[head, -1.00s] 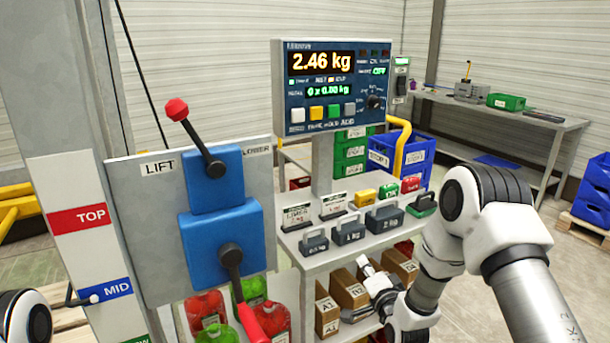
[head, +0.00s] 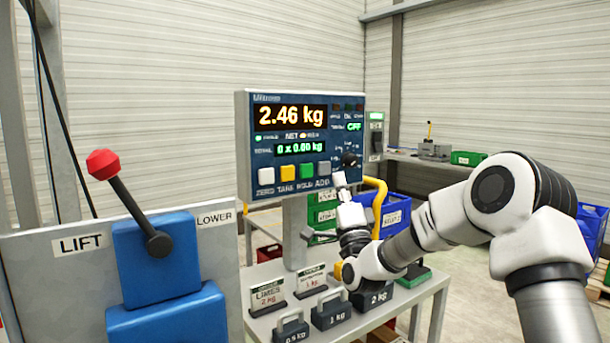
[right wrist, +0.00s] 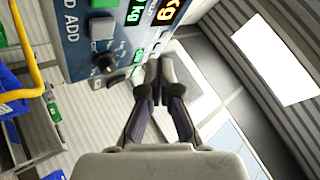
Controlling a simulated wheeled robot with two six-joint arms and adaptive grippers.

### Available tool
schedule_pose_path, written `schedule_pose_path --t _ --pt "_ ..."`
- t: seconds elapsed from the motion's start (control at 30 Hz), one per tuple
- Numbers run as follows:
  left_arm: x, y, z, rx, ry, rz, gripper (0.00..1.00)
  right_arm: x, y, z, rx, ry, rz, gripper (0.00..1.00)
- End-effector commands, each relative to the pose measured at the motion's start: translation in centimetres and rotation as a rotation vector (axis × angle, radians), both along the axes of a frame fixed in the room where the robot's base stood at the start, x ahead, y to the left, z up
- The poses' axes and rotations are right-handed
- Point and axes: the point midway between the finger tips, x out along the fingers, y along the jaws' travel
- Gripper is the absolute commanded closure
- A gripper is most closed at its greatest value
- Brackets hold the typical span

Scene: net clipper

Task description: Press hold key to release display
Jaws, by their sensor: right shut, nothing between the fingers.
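The blue display panel (head: 246,150) reads 2.46 kg, with 0 x 0.00 kg on the line below. Its keys run in a row: white ZERO, yellow TARE, green HOLD (head: 306,171) and grey ADD (head: 323,168). My right gripper (head: 340,181) is shut and empty, with its tips just right of the ADD key at the panel's lower right. In the right wrist view, the shut fingers (right wrist: 160,78) point toward the panel, near its black knob (right wrist: 106,63). The grey key (right wrist: 103,28) shows above the knob. I cannot tell whether the tips touch the panel. My left gripper is out of view.
The lift board (head: 40,290) with a red-tipped lever (head: 125,200) stands at the left. Weights (head: 331,310) and labels sit on the shelf below the display. A yellow rail (head: 381,200) and blue crates (head: 397,212) are behind my right arm.

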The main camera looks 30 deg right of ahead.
Motion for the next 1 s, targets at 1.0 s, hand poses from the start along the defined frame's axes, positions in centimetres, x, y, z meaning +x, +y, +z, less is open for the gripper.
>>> schedule_pose_path --t 1.0 --pt "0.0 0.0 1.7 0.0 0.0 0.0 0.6 8.9 0.8 -0.1 -0.001 0.002 0.001 1.0"
